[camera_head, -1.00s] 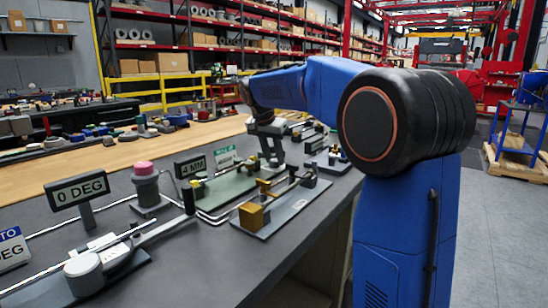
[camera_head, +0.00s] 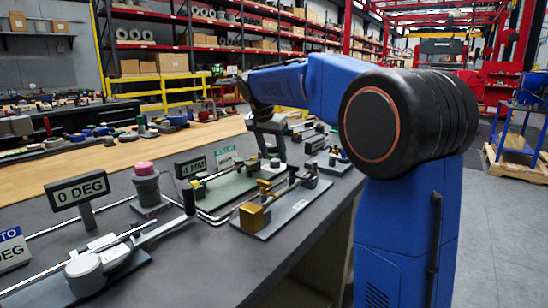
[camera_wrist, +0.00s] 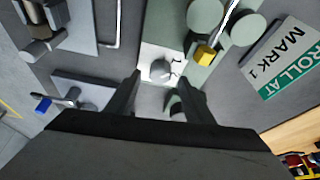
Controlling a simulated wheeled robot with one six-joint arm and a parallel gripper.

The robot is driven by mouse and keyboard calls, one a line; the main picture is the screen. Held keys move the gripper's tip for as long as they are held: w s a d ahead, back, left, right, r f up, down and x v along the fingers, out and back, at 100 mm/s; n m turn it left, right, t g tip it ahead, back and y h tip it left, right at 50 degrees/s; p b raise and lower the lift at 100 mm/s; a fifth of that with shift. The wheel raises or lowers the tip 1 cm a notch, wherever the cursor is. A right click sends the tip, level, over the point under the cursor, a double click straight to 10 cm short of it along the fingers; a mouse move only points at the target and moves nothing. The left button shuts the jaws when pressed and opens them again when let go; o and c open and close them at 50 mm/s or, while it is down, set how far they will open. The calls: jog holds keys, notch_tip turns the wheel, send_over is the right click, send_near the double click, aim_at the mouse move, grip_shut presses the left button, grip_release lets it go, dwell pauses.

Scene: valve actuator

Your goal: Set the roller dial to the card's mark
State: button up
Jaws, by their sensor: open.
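In the wrist view, the card (camera_wrist: 284,58) reads "ROLL AT MARK 1" at the right. My gripper (camera_wrist: 161,78) is open, its two dark fingers pointing at a white plate (camera_wrist: 150,54) with dark marks. A small grey round knob (camera_wrist: 161,70) shows on this plate between the fingertips; I cannot tell for sure that it is the roller dial. No contact with the fingers is clear. In the head view, my gripper (camera_head: 270,152) is low over the far end of a green base plate (camera_head: 216,196). The card (camera_head: 226,156) shows behind that plate.
Grey-green discs (camera_wrist: 205,14) and a yellow block (camera_wrist: 206,55) stand close by in the wrist view.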

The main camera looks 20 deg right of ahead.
jog(key=v, duration=1.6)
jog(key=shift+d, duration=0.15)
